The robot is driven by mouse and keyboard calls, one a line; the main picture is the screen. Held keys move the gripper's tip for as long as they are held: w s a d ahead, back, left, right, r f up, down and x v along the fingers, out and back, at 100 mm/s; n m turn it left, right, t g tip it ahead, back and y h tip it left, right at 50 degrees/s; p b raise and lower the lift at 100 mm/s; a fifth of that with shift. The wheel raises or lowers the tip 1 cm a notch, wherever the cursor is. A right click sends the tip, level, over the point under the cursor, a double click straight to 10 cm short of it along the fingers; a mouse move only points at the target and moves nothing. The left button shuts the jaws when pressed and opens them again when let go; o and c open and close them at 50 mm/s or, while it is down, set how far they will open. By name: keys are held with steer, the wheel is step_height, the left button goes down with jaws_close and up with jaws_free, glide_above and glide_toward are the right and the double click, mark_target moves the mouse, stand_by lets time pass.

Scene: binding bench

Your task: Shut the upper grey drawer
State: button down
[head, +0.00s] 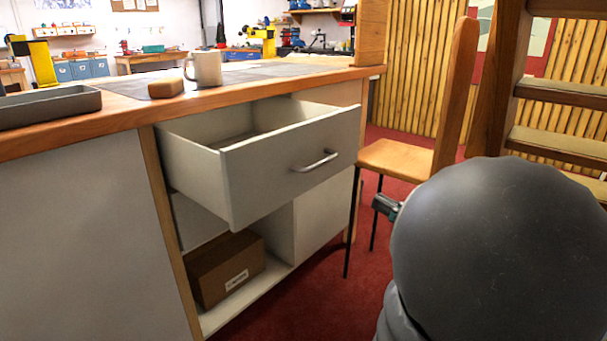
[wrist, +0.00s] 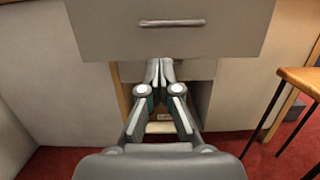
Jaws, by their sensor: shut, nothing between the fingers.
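The upper grey drawer (head: 290,165) is pulled well out from under the bench top in the head view, with its open inside showing. Its front and bar handle (head: 315,162) face right towards my arm. In the wrist view the drawer front (wrist: 170,40) fills the top middle, with the handle (wrist: 172,22) near the top edge. My gripper (wrist: 160,62) is shut and empty, its fingertips pointing at the lower edge of the drawer front, below the handle. I cannot tell whether they touch it. In the head view my arm hides most of the gripper (head: 385,206).
A cardboard box (head: 228,268) sits in the open compartment below the drawer. A wooden chair (head: 410,155) stands right of the cabinet. A mug (head: 205,68), a wooden block (head: 166,87) and a grey tray (head: 50,106) are on the bench top (head: 120,112). Red floor lies in front.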

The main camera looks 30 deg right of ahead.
mark_target(318, 166)
steer(key=x, duration=1.3)
steer(key=shift+w+r, duration=0.2)
steer(key=shift+w, duration=0.25)
